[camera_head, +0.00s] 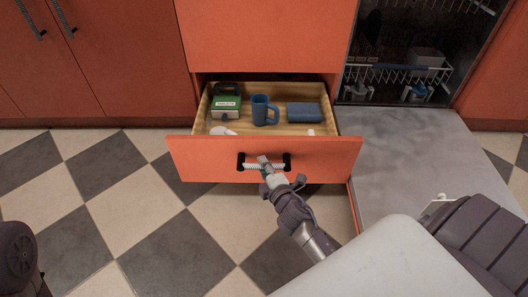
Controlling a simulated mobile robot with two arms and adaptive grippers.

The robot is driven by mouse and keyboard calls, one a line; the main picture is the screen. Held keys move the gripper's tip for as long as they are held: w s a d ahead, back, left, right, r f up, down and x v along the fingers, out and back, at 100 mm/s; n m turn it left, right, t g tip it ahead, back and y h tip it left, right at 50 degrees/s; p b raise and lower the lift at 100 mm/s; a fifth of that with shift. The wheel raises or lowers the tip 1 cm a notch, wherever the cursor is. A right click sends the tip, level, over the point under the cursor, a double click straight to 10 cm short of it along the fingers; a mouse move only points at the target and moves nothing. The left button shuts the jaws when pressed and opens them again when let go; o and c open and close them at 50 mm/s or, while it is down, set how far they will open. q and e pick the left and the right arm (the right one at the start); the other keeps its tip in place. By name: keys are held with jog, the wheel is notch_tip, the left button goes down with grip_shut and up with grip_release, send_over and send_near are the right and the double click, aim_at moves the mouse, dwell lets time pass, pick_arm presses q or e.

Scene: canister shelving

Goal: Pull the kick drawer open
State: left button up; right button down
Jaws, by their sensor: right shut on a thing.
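The kick drawer (210,157) is the low orange drawer at the bottom of the cabinet. It stands pulled out, with its light wooden inside showing. A dark bar handle (287,163) sits on its front. My right gripper (266,167) is at the middle of the handle and shut on it; the fingers cover part of the handle. White items near the front wall are partly hidden. No left gripper shows.
An open dishwasher (400,60) stands at the right, with its grey door (420,150) lowered beside the drawer. Orange cabinets (90,60) stand at the left. The checkered floor (130,215) in front of the drawer and to its left is clear.

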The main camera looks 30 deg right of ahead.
jog(key=shift+s+a, duration=0.5)
jog(key=shift+s, duration=0.25)
jog(key=c, duration=1)
grip_release()
jog(key=v, duration=1.2)
jog(key=shift+d, duration=0.1)
